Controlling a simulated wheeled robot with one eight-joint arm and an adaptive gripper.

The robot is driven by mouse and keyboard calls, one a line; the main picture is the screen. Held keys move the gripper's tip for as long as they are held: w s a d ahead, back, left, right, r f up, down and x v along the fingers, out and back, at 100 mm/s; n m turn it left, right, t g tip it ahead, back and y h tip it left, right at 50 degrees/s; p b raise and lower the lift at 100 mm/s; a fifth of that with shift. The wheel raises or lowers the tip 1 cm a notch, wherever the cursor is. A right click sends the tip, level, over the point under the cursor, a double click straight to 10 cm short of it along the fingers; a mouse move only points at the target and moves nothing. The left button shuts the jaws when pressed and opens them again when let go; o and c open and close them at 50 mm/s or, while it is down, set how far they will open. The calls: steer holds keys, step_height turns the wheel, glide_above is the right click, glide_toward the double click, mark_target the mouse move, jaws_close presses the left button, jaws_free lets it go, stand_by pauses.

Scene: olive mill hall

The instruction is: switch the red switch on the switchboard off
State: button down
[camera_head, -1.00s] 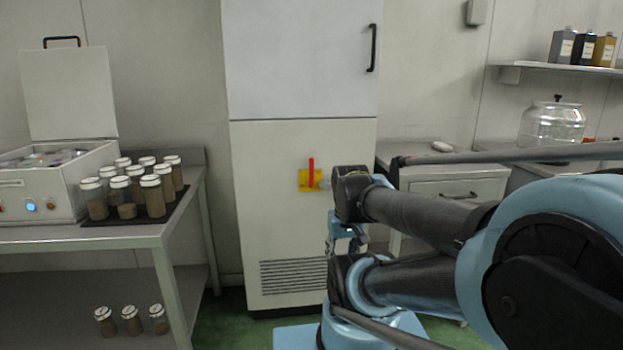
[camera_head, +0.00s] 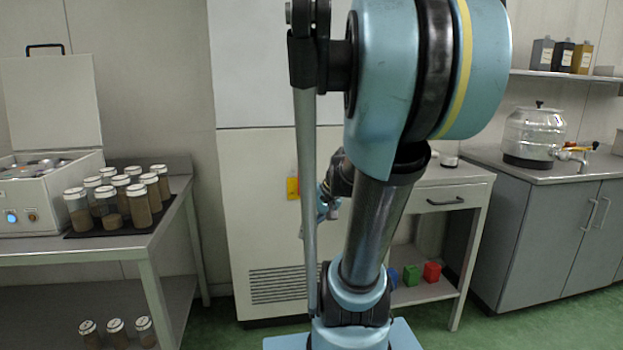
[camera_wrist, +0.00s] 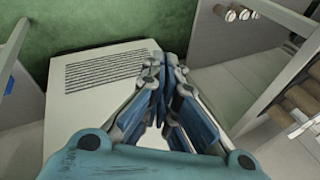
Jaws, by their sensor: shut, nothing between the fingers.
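The switchboard is a tall pale cabinet (camera_head: 255,205) with a vent grille low on its front. Its yellow switch plate (camera_head: 292,188) shows only in part, left of my arm's thin rod. The red lever is mostly hidden behind my arm, so I cannot read its position now. My gripper (camera_head: 327,210) is partly hidden behind my arm, in front of the cabinet and to the right of the plate. In the wrist view my gripper (camera_wrist: 165,65) is shut and empty, with the cabinet's grille (camera_wrist: 110,70) beyond it. The switch is not visible there.
A bench with jars on a dark mat (camera_head: 85,232) and an open white box (camera_head: 40,205) stands left. A drawer table (camera_head: 460,185) with coloured blocks below stands right. Green floor is open at right.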

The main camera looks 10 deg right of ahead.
steer(key=w+r+m+t+y, duration=0.2)
steer(key=w+r+y, duration=0.1)
steer(key=w, duration=0.7)
steer(key=m+t+y, duration=0.3)
steer(key=t, duration=0.1)
glide_toward(300, 181)
steer(key=s, duration=0.5)
steer(key=w+d+m+t+y, duration=0.1)
steer(key=w+d+t, duration=0.2)
steer(key=d, duration=0.5)
steer(key=shift+w+d+f+t+y, duration=0.4)
steer(key=shift+w+f, duration=0.05)
steer(key=x, duration=1)
steer(key=shift+a, duration=2)
steer(key=shift+d, duration=0.15)
